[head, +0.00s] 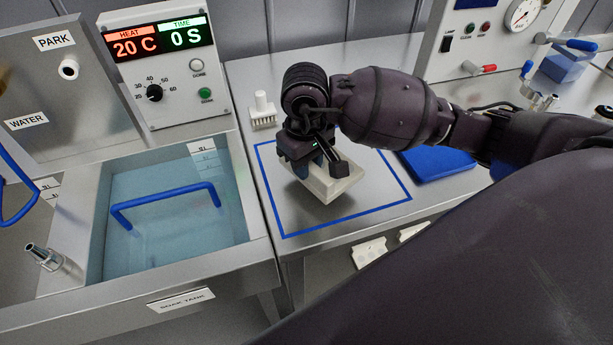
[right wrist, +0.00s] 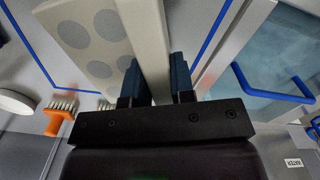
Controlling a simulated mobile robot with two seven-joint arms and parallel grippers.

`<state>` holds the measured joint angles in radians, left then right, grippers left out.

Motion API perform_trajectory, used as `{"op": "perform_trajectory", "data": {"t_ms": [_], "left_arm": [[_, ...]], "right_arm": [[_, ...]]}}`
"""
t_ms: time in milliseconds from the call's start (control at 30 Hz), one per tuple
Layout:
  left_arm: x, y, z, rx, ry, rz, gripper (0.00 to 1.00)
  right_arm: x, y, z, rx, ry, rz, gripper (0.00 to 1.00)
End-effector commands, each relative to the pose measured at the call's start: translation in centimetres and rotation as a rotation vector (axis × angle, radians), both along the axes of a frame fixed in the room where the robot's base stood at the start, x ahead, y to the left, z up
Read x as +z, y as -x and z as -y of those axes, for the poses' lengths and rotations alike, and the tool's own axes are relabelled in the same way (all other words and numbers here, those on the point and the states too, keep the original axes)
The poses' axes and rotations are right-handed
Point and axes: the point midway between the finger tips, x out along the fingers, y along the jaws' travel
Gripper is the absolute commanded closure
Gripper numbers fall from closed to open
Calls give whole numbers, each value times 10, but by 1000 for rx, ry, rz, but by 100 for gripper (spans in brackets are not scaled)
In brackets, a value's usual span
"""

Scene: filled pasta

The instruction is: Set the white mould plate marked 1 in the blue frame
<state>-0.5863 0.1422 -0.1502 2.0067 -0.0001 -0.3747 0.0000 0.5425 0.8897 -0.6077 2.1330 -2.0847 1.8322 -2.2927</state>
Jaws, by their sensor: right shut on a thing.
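The white mould plate (head: 340,186) is in my right gripper (head: 322,168), over the bench area inside the blue frame (head: 347,218). The frame is a thin blue outline on the steel top. In the head view the plate sits at an angle to the outline. In the right wrist view the fingers (right wrist: 156,82) are shut on a raised cream rib (right wrist: 148,35) of the plate; its face (right wrist: 88,12) shows several grey discs. No mark 1 is visible. I cannot tell whether the plate touches the bench. My left gripper is not in view.
Left of the bench is a water tank with a blue handle (head: 163,203). A white brush-like block (head: 263,112) stands behind the frame and a blue slab (head: 438,166) lies to its right. The right wrist view shows an orange brush (right wrist: 56,122). The frame's front interior is clear.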

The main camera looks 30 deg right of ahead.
Motion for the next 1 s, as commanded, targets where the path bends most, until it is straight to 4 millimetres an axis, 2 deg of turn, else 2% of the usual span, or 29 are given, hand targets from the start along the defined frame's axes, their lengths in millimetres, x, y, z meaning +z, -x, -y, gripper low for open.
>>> {"op": "perform_trajectory", "data": {"t_ms": [300, 400, 867, 900, 1000], "left_arm": [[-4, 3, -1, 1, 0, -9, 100], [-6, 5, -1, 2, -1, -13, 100], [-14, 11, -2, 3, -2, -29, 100], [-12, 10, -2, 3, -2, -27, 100], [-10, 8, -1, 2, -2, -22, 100]], "right_arm": [[-36, 0, 0, -1, -1, -1, 100], [-42, 0, 0, 0, 0, 0, 100], [-48, 0, 0, 1, 1, 1, 100], [-47, 0, 0, 0, 1, 1, 71], [-47, 0, 0, 0, 1, 1, 56]]}}
